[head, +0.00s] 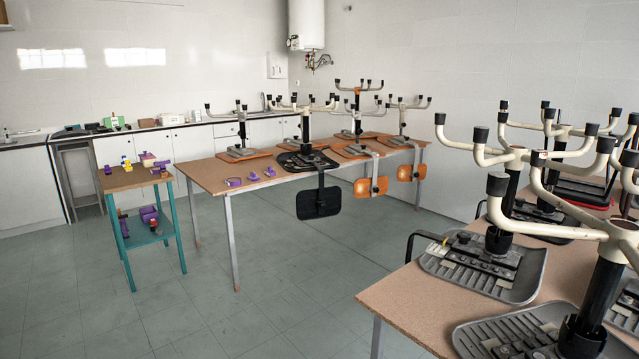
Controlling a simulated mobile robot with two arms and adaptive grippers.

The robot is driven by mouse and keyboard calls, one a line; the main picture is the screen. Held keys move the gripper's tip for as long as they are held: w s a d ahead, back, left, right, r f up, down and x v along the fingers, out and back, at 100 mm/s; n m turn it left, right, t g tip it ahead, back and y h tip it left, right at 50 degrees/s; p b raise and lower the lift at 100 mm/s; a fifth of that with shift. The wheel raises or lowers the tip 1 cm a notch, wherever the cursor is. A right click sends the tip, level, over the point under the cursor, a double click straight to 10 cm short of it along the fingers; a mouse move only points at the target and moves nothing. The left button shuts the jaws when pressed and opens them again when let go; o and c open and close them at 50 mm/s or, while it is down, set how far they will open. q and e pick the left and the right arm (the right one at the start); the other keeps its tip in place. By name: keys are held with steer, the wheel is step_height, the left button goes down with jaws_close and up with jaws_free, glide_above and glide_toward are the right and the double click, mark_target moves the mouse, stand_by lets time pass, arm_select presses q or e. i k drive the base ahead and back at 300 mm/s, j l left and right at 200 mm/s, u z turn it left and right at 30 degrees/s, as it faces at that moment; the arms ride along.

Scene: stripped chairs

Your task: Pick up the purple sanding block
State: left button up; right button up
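Several small purple things are in the head view, all far off, and I cannot tell for certain which is the sanding block. Three purple items lie near the left end of the middle table: a purple item on the left (233,182), a purple item in the middle (253,177) and a purple item on the right (270,171). More purple pieces are on the small teal-legged stand: some on its top, and a purple block (149,213) on its lower shelf. Neither of my grippers is in view.
The middle table (200,174) and the near right table (400,304) carry upturned chair bases. The teal-legged stand (127,180) is left of the middle table. White cabinets line the back wall. The tiled floor (270,310) in front is clear.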

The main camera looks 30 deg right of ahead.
mark_target(270, 173)
steer(key=i+l+z, duration=0.2)
steer(key=i, duration=0.5)
steer(key=i+l+z, duration=0.2)
steer(key=i, duration=0.5)
steer(key=i+z, duration=0.1)
steer(key=i, duration=0.35)
steer(key=i+j+z, duration=0.1)
steer(key=i, duration=0.4)
steer(key=i+j+z, duration=0.1)
steer(key=i, duration=0.35)
steer(key=i+j+z, duration=0.1)
steer(key=i, duration=0.35)
steer(key=i+l+z, duration=0.15)
steer(key=i, duration=0.4)
steer(key=i+l+z, duration=0.15)
steer(key=i, duration=0.35)
